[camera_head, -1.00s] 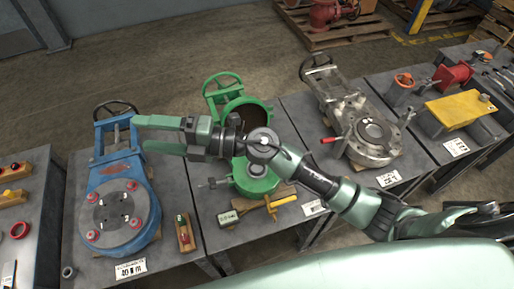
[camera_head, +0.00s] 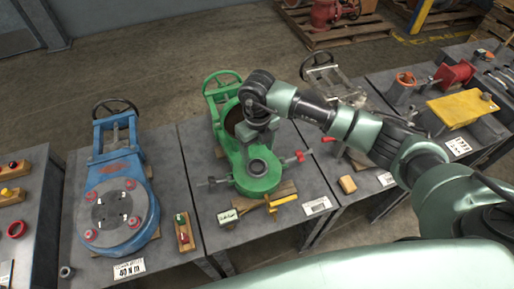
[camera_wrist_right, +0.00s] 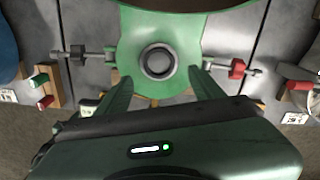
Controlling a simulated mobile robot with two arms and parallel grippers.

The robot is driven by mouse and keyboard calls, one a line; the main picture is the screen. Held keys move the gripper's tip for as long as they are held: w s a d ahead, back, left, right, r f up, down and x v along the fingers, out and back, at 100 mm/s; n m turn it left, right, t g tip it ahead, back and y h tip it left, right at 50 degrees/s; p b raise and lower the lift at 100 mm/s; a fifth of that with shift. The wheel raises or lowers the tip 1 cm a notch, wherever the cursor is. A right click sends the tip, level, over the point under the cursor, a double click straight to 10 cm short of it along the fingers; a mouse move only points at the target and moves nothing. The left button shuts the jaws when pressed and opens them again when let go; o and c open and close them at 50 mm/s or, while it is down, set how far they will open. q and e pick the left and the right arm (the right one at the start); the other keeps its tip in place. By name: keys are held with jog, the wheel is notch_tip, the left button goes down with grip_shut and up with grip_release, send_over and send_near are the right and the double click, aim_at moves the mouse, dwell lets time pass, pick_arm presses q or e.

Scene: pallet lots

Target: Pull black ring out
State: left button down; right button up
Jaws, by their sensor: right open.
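The black ring (camera_head: 257,167) sits in the round opening at the near end of the green valve body (camera_head: 237,160). In the right wrist view the ring (camera_wrist_right: 158,62) shows whole, as a dark collar around a grey centre. My right gripper (camera_wrist_right: 160,84) is open and empty. Its two fingers point toward the green body, one on each side below the ring in that view, apart from it. In the head view my right wrist hangs over the green valve just beyond the ring, and the fingers are mostly hidden. My left gripper is not in view.
Side screws flank the green body, one with a red knob (camera_head: 300,156). A yellow-handled tool (camera_head: 284,200) and a small pale-faced block (camera_head: 228,216) lie in front. A blue valve (camera_head: 120,205) stands left. A wooden block (camera_head: 347,184) lies right.

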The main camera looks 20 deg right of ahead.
aim_at(257, 167)
notch_tip(257, 167, down, 7)
jog(key=b, duration=0.4)
jog(key=shift+r+b, duration=0.15)
jog(key=shift+b, duration=0.15)
jog(key=c, duration=1.3)
jog(key=shift+r+p, duration=1.25)
jog(key=shift+r, duration=0.6)
jog(key=shift+c, duration=0.3)
